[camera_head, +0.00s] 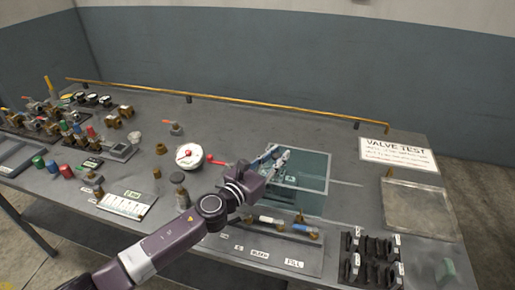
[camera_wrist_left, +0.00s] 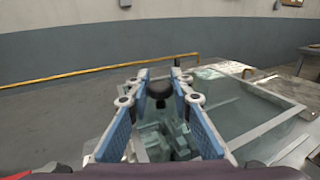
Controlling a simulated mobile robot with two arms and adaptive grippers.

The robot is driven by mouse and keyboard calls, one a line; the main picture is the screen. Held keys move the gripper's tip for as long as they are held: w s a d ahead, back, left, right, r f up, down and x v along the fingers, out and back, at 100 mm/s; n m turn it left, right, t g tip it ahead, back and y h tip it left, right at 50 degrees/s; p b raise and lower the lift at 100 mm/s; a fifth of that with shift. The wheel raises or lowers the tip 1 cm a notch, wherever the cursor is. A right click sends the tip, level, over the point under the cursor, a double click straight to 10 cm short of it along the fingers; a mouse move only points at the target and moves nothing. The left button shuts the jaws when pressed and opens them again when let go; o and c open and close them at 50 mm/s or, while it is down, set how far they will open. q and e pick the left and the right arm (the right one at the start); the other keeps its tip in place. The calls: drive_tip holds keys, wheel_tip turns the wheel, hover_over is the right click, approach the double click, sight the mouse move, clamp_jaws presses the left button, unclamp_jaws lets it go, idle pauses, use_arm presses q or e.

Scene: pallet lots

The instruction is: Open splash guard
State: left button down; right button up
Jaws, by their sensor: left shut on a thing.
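The splash guard (camera_head: 312,172) is a clear teal-tinted box-like cover on the grey bench, right of centre in the head view. Its clear panel and pale edge also show in the left wrist view (camera_wrist_left: 240,112). My left gripper (camera_head: 278,152) reaches over the guard's left side. In the left wrist view its blue-padded fingers (camera_wrist_left: 158,84) stand on both sides of a dark round knob (camera_wrist_left: 158,90) and are shut on it. Fittings under the clear panel are only dimly visible. My right gripper is in neither view.
A white gauge (camera_head: 189,156) and a red-handled valve (camera_head: 218,163) lie left of the guard. A VALVE TEST sign (camera_head: 398,155) and an empty shallow tray (camera_head: 452,226) are at right. Black parts (camera_head: 370,258) stand in front. A yellow rail (camera_head: 240,101) runs along the back.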

sight(315, 171)
use_arm(q)
drive_tip(key=s+d, duration=0.1)
drive_tip(key=d, duration=0.2)
drive_tip(key=s+d, duration=0.1)
drive_tip(key=d, duration=0.3)
drive_tip(key=s+d+p, duration=0.1)
drive_tip(key=d, duration=0.3)
drive_tip(key=shift+s, duration=0.35)
drive_tip(key=c, duration=1.7)
unclamp_jaws()
drive_tip(key=shift+c, duration=0.2)
drive_tip(key=shift+a, duration=0.15)
drive_tip(key=v, duration=1.2)
